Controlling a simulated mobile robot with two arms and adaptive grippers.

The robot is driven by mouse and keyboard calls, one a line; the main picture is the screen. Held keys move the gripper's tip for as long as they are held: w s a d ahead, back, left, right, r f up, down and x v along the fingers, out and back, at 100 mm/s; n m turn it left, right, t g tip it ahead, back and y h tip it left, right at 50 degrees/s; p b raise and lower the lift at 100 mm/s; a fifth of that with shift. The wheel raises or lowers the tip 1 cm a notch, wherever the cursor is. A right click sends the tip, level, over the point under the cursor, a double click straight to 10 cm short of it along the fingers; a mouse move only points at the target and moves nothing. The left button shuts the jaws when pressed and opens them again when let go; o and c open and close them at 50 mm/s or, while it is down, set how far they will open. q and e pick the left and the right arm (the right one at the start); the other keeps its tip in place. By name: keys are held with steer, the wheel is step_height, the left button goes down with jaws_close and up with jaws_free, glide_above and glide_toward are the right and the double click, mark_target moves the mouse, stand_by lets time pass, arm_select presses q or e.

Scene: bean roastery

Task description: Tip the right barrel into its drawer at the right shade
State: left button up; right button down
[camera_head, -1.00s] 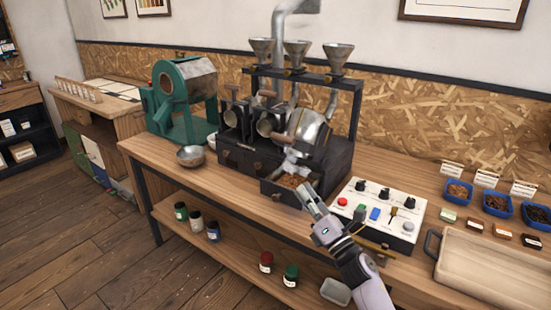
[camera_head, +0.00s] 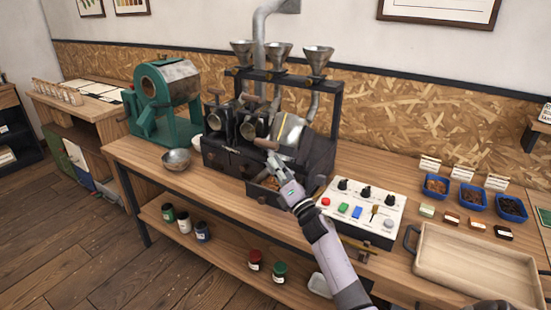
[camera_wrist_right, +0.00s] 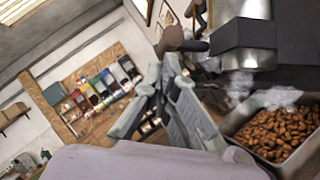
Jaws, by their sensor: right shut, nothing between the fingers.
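The handle's round knob shows in the right wrist view (camera_wrist_right: 173,38). Below, the right drawer (camera_head: 262,192) is pulled out. Brown beans (camera_wrist_right: 270,130) lie in it, with pale wisps above. My right gripper (camera_head: 273,162) is shut and empty, over the drawer and just below the handle. In the wrist view its fingertips (camera_wrist_right: 172,66) are close to the knob; touching cannot be told. My left gripper is out of view.
A control panel (camera_head: 360,208) with buttons and sliders stands right of the roaster. Farther right are blue bean trays (camera_head: 471,196), small colour blocks (camera_head: 450,216) and a wooden tray (camera_head: 477,262). A metal bowl (camera_head: 177,160) and green machine (camera_head: 165,100) stand left.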

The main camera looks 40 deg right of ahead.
steer(key=shift+w+d+r, duration=0.15)
steer(key=shift+r, duration=0.05)
stand_by(0.3)
